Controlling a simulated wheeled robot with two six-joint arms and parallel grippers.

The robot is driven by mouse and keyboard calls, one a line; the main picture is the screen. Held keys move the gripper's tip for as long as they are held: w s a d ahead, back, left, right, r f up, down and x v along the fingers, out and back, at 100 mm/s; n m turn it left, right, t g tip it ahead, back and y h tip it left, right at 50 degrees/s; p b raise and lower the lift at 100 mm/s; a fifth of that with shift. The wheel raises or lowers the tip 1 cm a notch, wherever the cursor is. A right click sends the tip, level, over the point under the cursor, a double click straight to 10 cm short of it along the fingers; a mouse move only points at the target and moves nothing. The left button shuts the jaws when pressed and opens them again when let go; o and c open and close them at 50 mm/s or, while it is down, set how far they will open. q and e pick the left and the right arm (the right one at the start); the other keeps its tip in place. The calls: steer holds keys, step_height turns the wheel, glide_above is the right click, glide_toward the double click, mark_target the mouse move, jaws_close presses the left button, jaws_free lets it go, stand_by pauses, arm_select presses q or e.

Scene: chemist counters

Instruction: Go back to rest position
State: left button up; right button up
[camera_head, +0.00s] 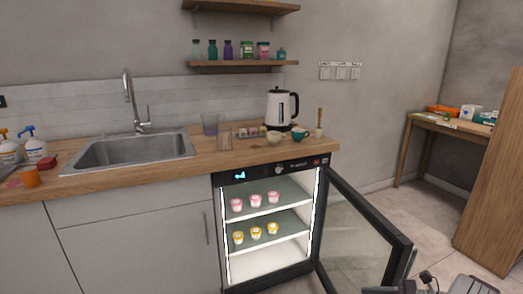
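A part that looks like my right gripper (418,284) shows at the bottom right edge, cut off by the frame, close to the lower outer corner of the open fridge door (362,232). Whether it touches the door or is open or shut cannot be told. My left gripper is not in view. The small lit fridge (268,264) under the counter stands open. Pink-topped cups (256,200) stand in a row on its upper shelf, and yellow-topped cups (256,233) on the shelf below.
The wooden counter (120,165) holds a sink (130,150), a kettle (281,108), cups, and bottles at the left. A wooden table (440,124) with boxes stands at the back right, behind a wooden panel (495,190). The floor between the door and the panel looks clear.

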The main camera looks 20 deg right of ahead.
steer(key=w+a+n+g, duration=0.2)
steer(key=a+n+g, duration=0.25)
steer(key=a, duration=0.45)
steer(key=s+a+n+g+h, duration=0.2)
steer(key=s+a+n+h, duration=0.3)
steer(key=a+n, duration=0.45)
steer(key=s+a+n+g+h, duration=0.2)
steer(key=s+a+n+h, duration=0.3)
steer(key=a+n, duration=0.5)
step_height(320, 180, up, 30)
steer(key=n+p, duration=0.1)
steer(key=p, duration=2.8)
steer(key=shift+w+d, duration=0.2)
steer(key=shift+d, duration=0.2)
steer(key=shift+f+t, duration=0.1)
steer(key=shift+t, duration=0.15)
steer(key=shift+d, duration=0.1)
